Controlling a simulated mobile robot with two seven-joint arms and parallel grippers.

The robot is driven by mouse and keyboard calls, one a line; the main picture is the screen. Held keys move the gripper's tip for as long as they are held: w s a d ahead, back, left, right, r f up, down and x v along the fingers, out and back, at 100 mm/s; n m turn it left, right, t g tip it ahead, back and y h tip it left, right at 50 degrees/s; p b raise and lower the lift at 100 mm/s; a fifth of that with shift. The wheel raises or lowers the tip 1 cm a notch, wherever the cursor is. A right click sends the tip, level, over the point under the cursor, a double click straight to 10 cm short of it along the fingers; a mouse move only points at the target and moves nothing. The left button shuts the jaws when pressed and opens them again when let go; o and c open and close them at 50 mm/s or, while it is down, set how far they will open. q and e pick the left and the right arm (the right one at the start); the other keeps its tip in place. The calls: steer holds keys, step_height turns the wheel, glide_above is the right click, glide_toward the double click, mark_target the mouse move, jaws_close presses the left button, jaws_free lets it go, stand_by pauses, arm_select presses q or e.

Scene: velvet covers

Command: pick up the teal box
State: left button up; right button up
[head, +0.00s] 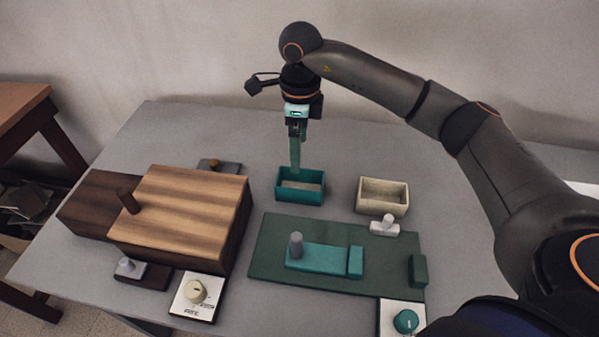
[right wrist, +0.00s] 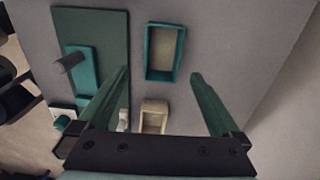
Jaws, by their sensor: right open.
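The teal box (head: 300,194) is an open-topped rectangular tray with a pale inside, standing on the grey table behind the green board. My right gripper (head: 296,167) points down over it, with its fingers in front of the box's back part in the head view. In the right wrist view the two green fingers of the right gripper (right wrist: 160,73) are spread wide with nothing between them. The teal box (right wrist: 149,52) lies beyond the tips, between their lines. Whether the fingers touch it cannot be told. My left gripper is out of view.
A cream open box (head: 382,210) stands right of the teal box. The green board (head: 275,272) in front carries a teal slab (head: 322,259) with a grey peg. A wooden box (head: 185,215) is at left. Small knob panels (head: 196,298) lie near the front. Bare table lies behind.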

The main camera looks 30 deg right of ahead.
glide_toward(300, 182)
steer(key=s+f, duration=0.1)
steer(key=f, duration=0.1)
steer(key=a+f, duration=0.1)
steer(key=f, duration=0.1)
steer(key=s+f, duration=0.1)
steer(key=f, duration=0.1)
steer(key=shift+s+a+f, duration=0.2)
steer(key=shift+s+a, duration=0.05)
steer(key=shift+s, duration=0.05)
steer(key=shift+c, duration=0.2)
steer(key=c, duration=1.1)
steer(key=shift+r, duration=0.1)
steer(key=shift+c, duration=0.2)
